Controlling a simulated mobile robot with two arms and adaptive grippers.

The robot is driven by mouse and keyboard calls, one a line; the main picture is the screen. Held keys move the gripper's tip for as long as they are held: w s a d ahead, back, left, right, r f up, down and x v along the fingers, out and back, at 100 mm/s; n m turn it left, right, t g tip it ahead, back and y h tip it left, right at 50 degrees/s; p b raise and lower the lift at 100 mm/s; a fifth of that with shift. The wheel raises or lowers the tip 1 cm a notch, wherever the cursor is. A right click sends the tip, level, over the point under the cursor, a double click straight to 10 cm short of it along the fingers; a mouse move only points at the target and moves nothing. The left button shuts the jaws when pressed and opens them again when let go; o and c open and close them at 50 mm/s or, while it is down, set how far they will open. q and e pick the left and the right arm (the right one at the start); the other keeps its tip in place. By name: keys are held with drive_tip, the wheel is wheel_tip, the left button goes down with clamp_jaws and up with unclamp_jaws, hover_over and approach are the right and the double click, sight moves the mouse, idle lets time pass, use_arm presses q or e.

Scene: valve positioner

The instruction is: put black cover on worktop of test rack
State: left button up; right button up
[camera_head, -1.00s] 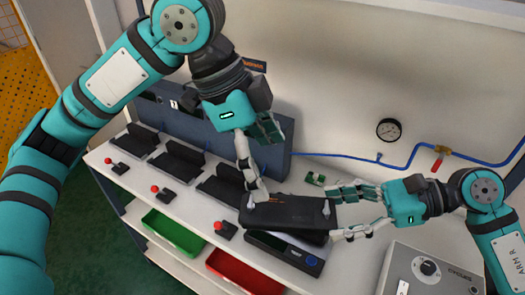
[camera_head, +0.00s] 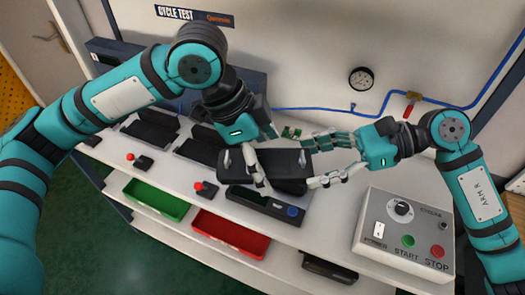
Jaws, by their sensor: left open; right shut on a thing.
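I cannot tell whether that finger touches the cover. Another dark part shows just under the cover; how they meet is partly hidden. A dark fixture (camera_head: 262,207) with a blue button lies on the worktop in front of and below the cover.
A control box (camera_head: 405,232) with START and STOP buttons stands at right. Black stands (camera_head: 150,133) and red-knobbed switches (camera_head: 137,160) line the worktop's left. A green bin (camera_head: 155,200) and red bin (camera_head: 230,235) sit on the shelf below. A gauge (camera_head: 361,79) and blue hose are behind.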

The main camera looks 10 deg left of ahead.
use_arm(q)
drive_tip(key=shift+c, duration=0.4)
drive_tip(key=c, duration=1.4)
use_arm(e)
drive_tip(key=o, duration=1.5)
drive_tip(key=shift+c, duration=0.2)
